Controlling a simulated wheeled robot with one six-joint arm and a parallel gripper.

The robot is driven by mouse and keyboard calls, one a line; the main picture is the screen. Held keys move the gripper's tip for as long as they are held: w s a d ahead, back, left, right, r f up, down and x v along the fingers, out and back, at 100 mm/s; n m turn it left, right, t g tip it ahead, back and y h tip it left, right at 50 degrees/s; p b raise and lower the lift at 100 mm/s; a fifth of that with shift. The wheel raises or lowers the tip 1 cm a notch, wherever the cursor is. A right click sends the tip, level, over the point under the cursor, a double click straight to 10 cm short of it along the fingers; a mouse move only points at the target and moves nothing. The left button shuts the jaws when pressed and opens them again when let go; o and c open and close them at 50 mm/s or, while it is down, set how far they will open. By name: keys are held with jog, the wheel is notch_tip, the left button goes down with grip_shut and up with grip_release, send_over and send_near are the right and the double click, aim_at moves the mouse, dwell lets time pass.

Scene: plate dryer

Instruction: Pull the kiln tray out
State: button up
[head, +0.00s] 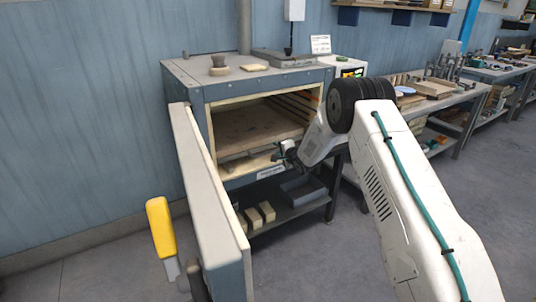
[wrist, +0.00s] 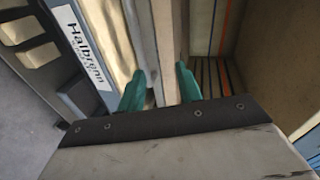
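The kiln (head: 208,115) stands against the wall with its door (head: 210,200) swung wide open to the left. The kiln tray (head: 250,125) is a flat brownish slab inside the chamber. My gripper (head: 286,150) is at the chamber mouth, by the right part of the tray's front edge. In the wrist view my gripper (wrist: 163,78) has its two teal fingertips apart, one on each side of a pale bar that looks like the tray's front edge (wrist: 152,40). The fingers look close to the bar, but I cannot tell whether they press on it.
The door's yellow handle (head: 160,228) sticks out at the left. A lower shelf (head: 290,215) under the kiln holds several pale blocks (head: 260,213) and a dark bin (head: 303,190). A cluttered workbench (head: 430,100) stands to the right. The floor in front is clear.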

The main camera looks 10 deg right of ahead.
aim_at(268, 153)
jog(key=shift+m+t+y, duration=0.3)
jog(key=shift+y, duration=0.2)
jog(key=w+a+f, duration=0.1)
jog(key=w+f, duration=0.1)
jog(key=w+a+f, duration=0.1)
jog(key=w, duration=0.2)
jog(key=w+a+f, duration=0.1)
jog(key=w+f, duration=0.1)
jog(key=shift+w+a+f, duration=0.1)
jog(key=shift+w+f, duration=0.2)
jog(key=shift+f, duration=0.05)
grip_shut()
